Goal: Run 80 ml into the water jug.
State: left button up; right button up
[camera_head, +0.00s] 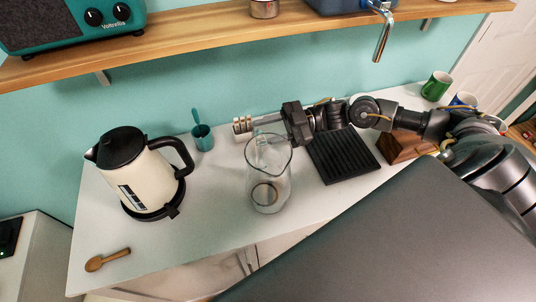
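The clear glass water jug (270,188) stands upright on the white counter, near its front edge, and looks empty apart from a ring-like shape at its bottom. My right gripper (243,125) reaches in from the right, its fingers pointing left at the far side of the jug's rim. I cannot tell whether it touches the jug or whether its fingers are apart. A metal tap (382,32) hangs from a blue container (338,5) on the shelf, up and right of the jug. The container's top is cut off. My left gripper is not in view.
A cream kettle (145,178) stands left of the jug, with a teal cup (203,138) between them. A black ridged tray (342,155) lies to the right. A wooden spoon (107,260) lies front left. The wooden shelf (210,35) overhangs the back.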

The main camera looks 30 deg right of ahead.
jog(key=shift+p+x, duration=0.3)
jog(key=shift+x, duration=1.15)
jog(key=shift+w, duration=0.1)
jog(key=shift+c, duration=0.5)
grip_shut()
